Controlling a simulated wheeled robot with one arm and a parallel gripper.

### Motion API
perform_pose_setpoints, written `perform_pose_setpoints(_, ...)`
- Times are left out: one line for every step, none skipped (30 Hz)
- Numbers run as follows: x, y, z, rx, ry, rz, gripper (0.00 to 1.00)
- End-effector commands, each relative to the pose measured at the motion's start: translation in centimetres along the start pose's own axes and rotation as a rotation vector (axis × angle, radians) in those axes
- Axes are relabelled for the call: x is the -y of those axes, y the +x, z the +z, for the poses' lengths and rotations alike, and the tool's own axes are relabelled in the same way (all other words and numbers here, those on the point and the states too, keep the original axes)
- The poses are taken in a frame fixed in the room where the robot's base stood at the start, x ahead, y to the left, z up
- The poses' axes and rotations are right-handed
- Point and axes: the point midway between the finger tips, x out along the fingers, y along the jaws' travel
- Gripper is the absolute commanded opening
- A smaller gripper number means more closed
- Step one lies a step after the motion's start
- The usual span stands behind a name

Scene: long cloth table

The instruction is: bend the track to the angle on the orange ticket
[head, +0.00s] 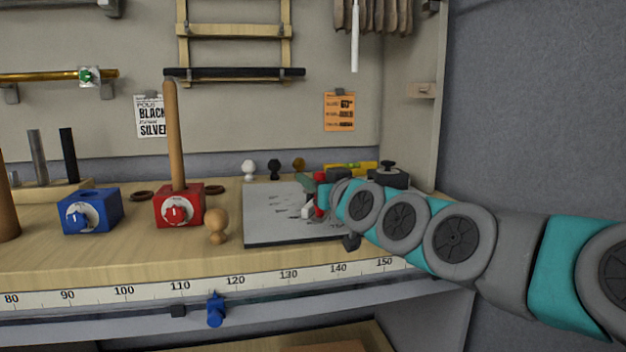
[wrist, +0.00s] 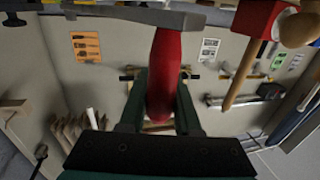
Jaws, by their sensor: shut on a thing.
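The orange ticket (head: 340,112) hangs on the back wall; its print is too small to read surely. It also shows in the wrist view (wrist: 86,46). My gripper (head: 320,203) is low over the right part of the bench, partly hidden by my arm. In the wrist view my gripper (wrist: 161,78) has its two dark green fingers on either side of a long red handle (wrist: 165,55) and is shut on it. A grey metal piece (wrist: 130,14) crosses beyond the handle. I cannot tell which thing is the track.
A grey marked plate (head: 275,225) lies beside my gripper. A red dial block (head: 179,212) with an upright wooden stick, a blue dial block (head: 90,215) and a wooden knob (head: 217,226) stand left. A side wall (head: 540,100) bounds the right.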

Motion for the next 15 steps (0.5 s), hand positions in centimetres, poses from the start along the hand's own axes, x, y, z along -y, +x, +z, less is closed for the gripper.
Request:
perform_pose_setpoints(0.0, 0.0, 0.0, 0.001, 0.0, 0.0, 0.0)
perform_pose_setpoints(0.0, 0.0, 0.0, 0.001, 0.0, 0.0, 0.0)
perform_pose_setpoints(0.0, 0.0, 0.0, 0.0, 0.0, 0.0, 0.0)
perform_pose_setpoints(0.0, 0.0, 0.1, 0.0, 0.0, 0.0, 0.0)
perform_pose_setpoints(0.0, -0.1, 0.1, 0.0, 0.0, 0.0, 0.0)
perform_pose_setpoints(-0.1, -0.1, 0.2, -0.001, -0.001, 0.0, 0.0)
perform_pose_setpoints(-0.2, -0.2, 0.2, -0.001, -0.001, 0.0, 0.0)
perform_pose_setpoints(-0.3, -0.4, 0.3, -0.001, -0.001, 0.0, 0.0)
perform_pose_setpoints(-0.5, -0.6, 0.3, -0.001, 0.0, 0.0, 0.0)
perform_pose_setpoints(-0.6, -0.7, 0.4, -0.001, 0.0, 0.0, 0.0)
perform_pose_setpoints(-0.7, -0.8, 0.4, -0.001, 0.0, 0.0, 0.0)
perform_pose_setpoints(-0.8, -1.0, 0.3, -0.001, -0.001, 0.0, 0.0)
perform_pose_setpoints(-0.8, -1.0, 0.2, -0.001, -0.001, 0.0, 0.0)
perform_pose_setpoints(-0.8, -1.0, 0.1, 0.0, -0.001, 0.0, 0.0)
perform_pose_setpoints(-0.8, -1.0, 0.1, 0.001, -0.001, -0.001, 0.0)
